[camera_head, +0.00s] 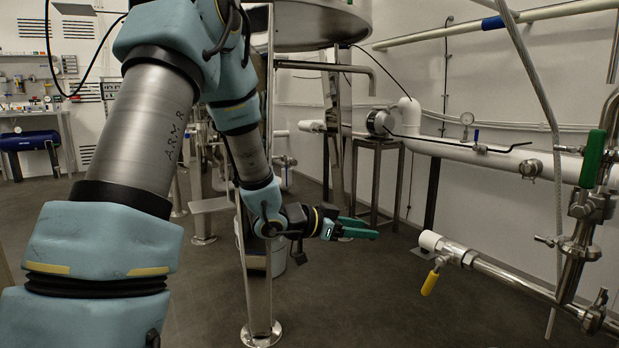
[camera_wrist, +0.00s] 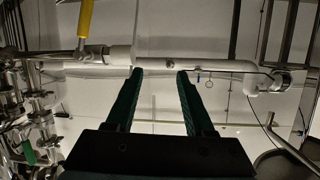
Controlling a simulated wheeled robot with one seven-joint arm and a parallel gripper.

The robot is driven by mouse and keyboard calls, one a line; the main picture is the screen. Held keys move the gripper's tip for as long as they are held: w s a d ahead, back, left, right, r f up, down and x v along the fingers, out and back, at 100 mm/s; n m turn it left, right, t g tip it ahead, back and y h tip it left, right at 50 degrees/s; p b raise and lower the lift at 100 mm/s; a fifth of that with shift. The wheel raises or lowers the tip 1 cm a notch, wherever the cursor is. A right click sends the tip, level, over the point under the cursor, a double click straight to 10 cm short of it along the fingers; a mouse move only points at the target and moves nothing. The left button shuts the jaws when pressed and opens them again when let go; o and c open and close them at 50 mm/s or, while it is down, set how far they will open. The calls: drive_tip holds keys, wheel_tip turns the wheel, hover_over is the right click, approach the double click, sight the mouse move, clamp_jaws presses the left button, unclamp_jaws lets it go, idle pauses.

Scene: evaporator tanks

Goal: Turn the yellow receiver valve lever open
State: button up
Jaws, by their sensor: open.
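The yellow valve lever (camera_head: 430,282) hangs down and slightly left from a metal valve near the white end (camera_head: 430,240) of a pipe at the right of the head view. In the wrist view the yellow lever (camera_wrist: 85,18) shows at the upper left, running up out of frame from its valve. My gripper (camera_head: 376,229) has green fingers and is left of the pipe end, apart from the lever. In the wrist view my gripper (camera_wrist: 160,71) has its two fingers spread with nothing between them.
A green-handled valve (camera_head: 593,158) stands on the upright pipe at right. A long white pipe (camera_head: 500,155) runs along the wall behind. A shiny metal leg (camera_head: 257,270) stands by my arm, under a tank (camera_head: 310,25). The floor (camera_head: 360,300) below my gripper is clear.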

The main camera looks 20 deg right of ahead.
drive_tip(key=w+a+r+n+t+y+p, duration=0.4)
drive_tip(key=w+a+r+y+p, duration=0.1)
drive_tip(key=a, duration=0.5)
wheel_tip(320, 180, up, 2)
drive_tip(key=w+p, duration=0.1)
drive_tip(key=p, duration=0.2)
drive_tip(key=shift+w+a+r+n+p, duration=0.15)
drive_tip(key=shift+r+n+p, duration=0.05)
drive_tip(key=shift+n+p, duration=0.1)
drive_tip(key=shift+c, duration=0.3)
